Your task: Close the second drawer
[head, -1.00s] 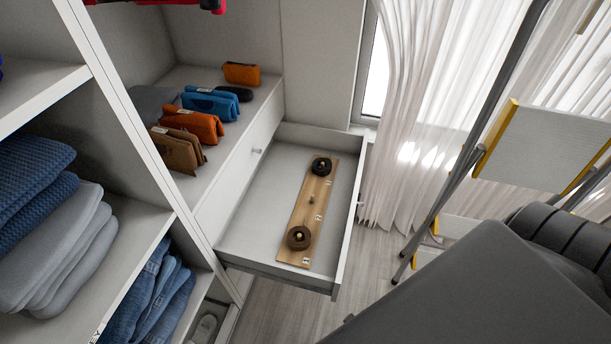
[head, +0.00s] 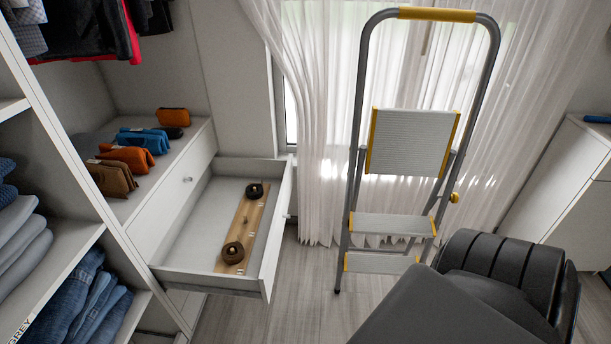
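The open drawer (head: 208,278) juts out from the shelving unit at the left of the head view. It sits below a closed drawer front with a small knob (head: 187,180). Inside the open drawer lies a wooden board (head: 238,240) with two dark rolled items (head: 233,252) on it. The drawer's outer front panel (head: 278,232) faces right, and a small part of its knob shows at its edge. Neither of my grippers is in view. A dark grey part of my own body fills the lower right.
A grey and yellow step ladder (head: 392,222) stands right of the drawer, before white curtains (head: 325,130). A white cabinet (head: 550,185) is at far right. Pouches (head: 128,158) lie on the shelf above the drawer. Wooden floor between drawer and ladder is clear.

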